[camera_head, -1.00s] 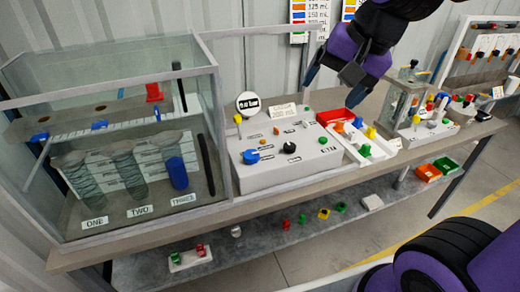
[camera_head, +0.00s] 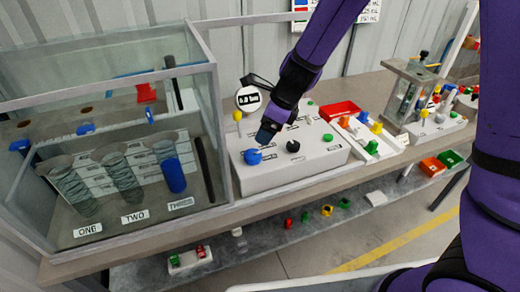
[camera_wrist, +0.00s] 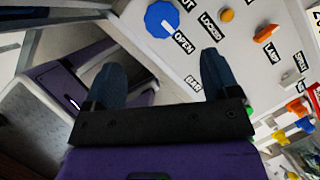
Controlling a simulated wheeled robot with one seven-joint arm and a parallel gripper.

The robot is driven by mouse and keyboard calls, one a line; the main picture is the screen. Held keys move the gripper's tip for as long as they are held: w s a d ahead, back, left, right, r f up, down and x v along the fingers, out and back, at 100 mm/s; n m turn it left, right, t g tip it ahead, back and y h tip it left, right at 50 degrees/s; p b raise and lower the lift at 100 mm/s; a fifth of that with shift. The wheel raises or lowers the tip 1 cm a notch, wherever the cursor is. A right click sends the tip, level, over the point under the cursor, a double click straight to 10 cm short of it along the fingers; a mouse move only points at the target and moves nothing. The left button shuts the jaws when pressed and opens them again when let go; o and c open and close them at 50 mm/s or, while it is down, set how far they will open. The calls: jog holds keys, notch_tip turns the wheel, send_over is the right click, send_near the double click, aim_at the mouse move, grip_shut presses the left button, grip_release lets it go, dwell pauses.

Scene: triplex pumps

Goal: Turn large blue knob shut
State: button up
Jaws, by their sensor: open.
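The large blue knob (camera_head: 253,157) sits on the left part of the white control box's (camera_head: 280,178) top panel. In the wrist view the blue knob (camera_wrist: 161,19) is round with a white pointer line, which points toward the lower right, near the "OPEN" label (camera_wrist: 183,42). A "LOCKED" label lies further right. My gripper (camera_head: 266,134) is above the panel, just behind and right of the knob in the head view. In the wrist view its two dark fingers (camera_wrist: 160,75) are spread and empty, with the knob beyond their tips, apart from them.
A black knob (camera_head: 293,146) stands right of the blue knob. An orange knob (camera_wrist: 227,15) is on the panel in the wrist view. The glass tank (camera_head: 110,140) stands close on the left. A white tray with coloured valves (camera_head: 372,147) is to the right.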

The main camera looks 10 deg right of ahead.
aim_at(253, 154)
jog(key=shift+m, duration=0.3)
jog(key=x, duration=1.1)
jog(key=shift+w+f, duration=0.1)
jog(key=shift+f, duration=0.2)
jog(key=shift+c, duration=0.2)
jog(key=c, duration=0.9)
